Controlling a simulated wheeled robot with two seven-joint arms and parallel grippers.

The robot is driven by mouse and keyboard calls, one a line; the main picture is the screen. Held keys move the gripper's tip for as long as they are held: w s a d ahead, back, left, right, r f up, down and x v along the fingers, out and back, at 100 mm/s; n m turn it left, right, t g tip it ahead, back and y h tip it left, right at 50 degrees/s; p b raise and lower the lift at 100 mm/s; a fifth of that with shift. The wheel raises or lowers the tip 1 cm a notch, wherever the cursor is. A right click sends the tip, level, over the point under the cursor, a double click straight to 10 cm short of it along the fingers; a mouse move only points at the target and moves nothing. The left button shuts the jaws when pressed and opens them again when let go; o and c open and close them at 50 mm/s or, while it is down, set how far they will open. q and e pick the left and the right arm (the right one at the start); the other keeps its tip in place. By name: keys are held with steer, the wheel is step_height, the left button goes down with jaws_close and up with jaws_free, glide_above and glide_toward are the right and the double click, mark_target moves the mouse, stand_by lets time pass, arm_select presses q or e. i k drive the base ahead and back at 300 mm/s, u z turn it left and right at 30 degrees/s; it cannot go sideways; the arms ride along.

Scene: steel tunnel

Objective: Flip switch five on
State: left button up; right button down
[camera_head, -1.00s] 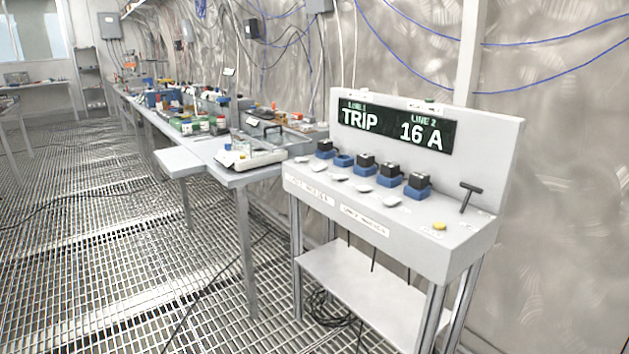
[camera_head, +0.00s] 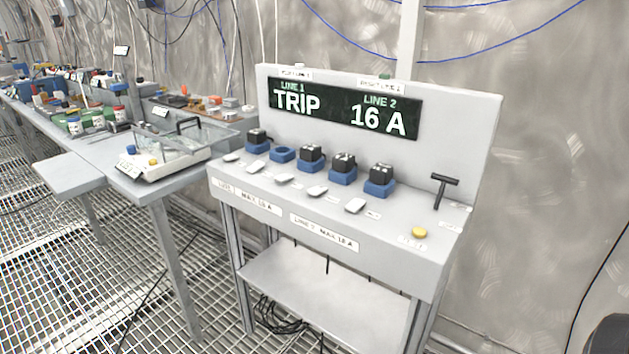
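A white control console (camera_head: 400,240) stands in the middle of the view. A row of several white switches (camera_head: 317,191) runs along its sloping top. The rightmost switch (camera_head: 354,205) is at the end of the row; its number is too small to read, and I cannot tell its on or off position. Behind the row are blue sockets (camera_head: 379,188), most with black blocks (camera_head: 381,173); the second from the left (camera_head: 282,154) has none. The display (camera_head: 345,108) reads TRIP under Line 1 and 16 A under Line 2. Neither gripper is in view.
A yellow button (camera_head: 419,232) and a black T-handle (camera_head: 440,190) sit at the console's right end. A cluttered workbench (camera_head: 100,150) stands to the left. A lower shelf (camera_head: 310,290) holds the console's legs together. A dark unclear shape (camera_head: 610,336) is at the lower right corner.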

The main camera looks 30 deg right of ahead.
mark_target(356, 203)
steer(key=z, duration=0.45)
steer(key=i, duration=0.9)
steer(key=z, duration=0.75)
